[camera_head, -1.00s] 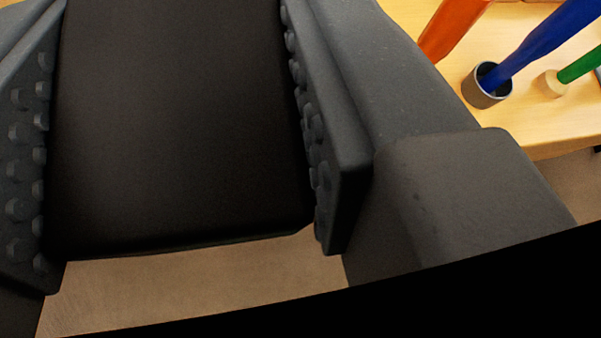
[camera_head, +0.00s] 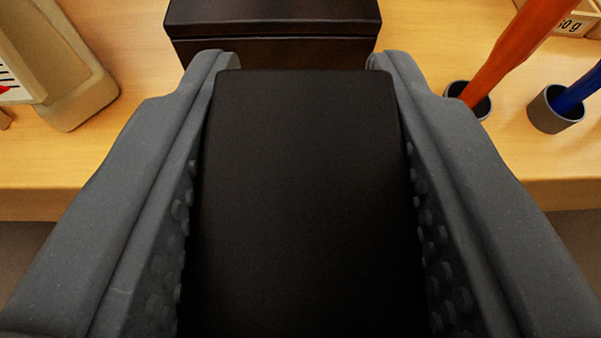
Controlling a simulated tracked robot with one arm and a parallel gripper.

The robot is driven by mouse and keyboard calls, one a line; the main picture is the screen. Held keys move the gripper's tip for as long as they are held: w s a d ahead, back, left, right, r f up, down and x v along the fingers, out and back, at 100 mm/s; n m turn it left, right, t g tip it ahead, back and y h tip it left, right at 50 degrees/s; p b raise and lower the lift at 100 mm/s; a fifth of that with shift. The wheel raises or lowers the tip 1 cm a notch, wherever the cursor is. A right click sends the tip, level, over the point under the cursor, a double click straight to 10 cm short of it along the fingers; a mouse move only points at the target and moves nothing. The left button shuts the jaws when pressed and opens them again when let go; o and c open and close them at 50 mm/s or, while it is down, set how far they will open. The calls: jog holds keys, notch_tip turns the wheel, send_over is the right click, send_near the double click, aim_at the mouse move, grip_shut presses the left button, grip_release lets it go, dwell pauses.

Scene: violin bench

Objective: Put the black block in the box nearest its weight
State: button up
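The black block (camera_head: 305,200) is a large flat-faced slab that fills the middle of the view. My gripper (camera_head: 300,75) is shut on it, with one grey studded finger along each side. The block is held up in front of the table's near edge. A wooden box (camera_head: 570,22) at the top right has a label ending in "0 g"; the rest of the label is hidden or out of view. No other weight label can be read.
A dark brown case (camera_head: 275,20) with a seam stands on the wooden table (camera_head: 140,150) straight beyond the block. A beige device with a dial (camera_head: 75,95) stands at left. Orange (camera_head: 515,50) and blue (camera_head: 578,92) handled tools stand in grey cups at right.

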jog(key=s+a+f+b, duration=0.2)
jog(key=s+f+b, duration=0.4)
jog(key=b, duration=0.5)
jog(key=p, duration=0.8)
send_near(304, 57)
jog(key=x, duration=0.6)
jog(key=shift+w, duration=0.25)
jog(key=shift+f+b, duration=0.95)
jog(key=shift+f, duration=0.8)
jog(key=shift+f, duration=0.1)
jog(key=o, duration=1)
jog(key=shift+o, duration=0.2)
